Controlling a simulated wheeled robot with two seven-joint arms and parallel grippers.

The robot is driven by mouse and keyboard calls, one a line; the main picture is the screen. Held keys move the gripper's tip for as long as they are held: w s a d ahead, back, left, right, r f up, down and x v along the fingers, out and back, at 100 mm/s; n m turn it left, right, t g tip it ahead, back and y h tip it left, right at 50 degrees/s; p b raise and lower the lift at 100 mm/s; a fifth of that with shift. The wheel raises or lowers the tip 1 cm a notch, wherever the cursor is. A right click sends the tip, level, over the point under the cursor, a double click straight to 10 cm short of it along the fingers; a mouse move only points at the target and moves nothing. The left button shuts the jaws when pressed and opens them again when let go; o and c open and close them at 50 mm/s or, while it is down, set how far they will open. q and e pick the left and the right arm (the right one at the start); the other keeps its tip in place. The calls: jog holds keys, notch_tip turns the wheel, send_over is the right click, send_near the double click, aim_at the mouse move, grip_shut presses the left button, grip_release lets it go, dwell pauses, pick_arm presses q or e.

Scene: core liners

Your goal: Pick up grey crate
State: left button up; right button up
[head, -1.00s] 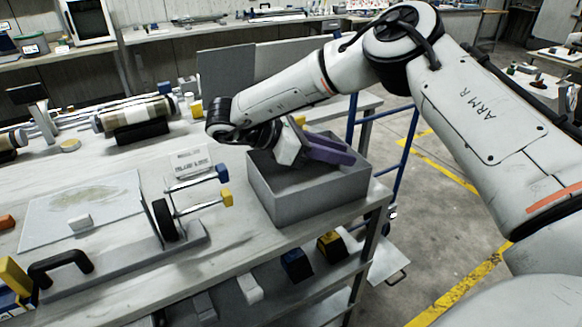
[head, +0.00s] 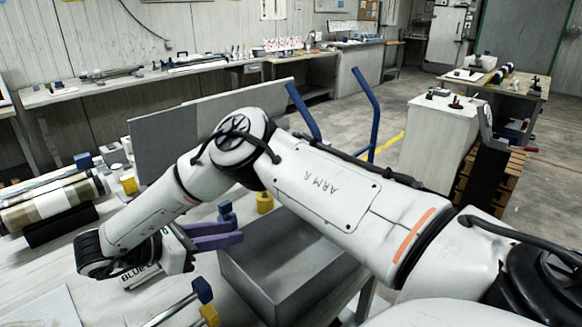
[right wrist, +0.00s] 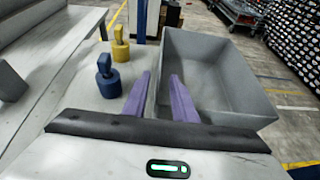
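The grey crate (head: 243,283) is an open box on the bench's right end, partly behind my right arm in the head view. It looks empty where I can see inside. It also shows in the right wrist view (right wrist: 215,65). My right gripper (head: 236,231) has purple fingers. They point at the crate's left side, near its rim. In the right wrist view the fingers (right wrist: 161,76) are apart, and the crate's left wall appears in line with the gap. I cannot tell whether the rim is between them. My left gripper is not in view.
A blue weight (right wrist: 107,78) and a yellow weight (right wrist: 121,45) stand left of the crate. A grey panel (head: 160,140) stands behind. Core rolls (head: 50,205) lie at the far left. Blue-ended rods (head: 201,290) are near the front. Blue rails (head: 368,110) rise beyond the bench.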

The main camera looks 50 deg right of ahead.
jog(key=shift+s+d+f, duration=0.1)
jog(key=shift+d+f, duration=0.15)
jog(key=shift+d, duration=0.4)
jog(key=shift+x, duration=3.05)
jog(key=shift+c, duration=0.3)
grip_shut()
jog(key=shift+r, duration=0.1)
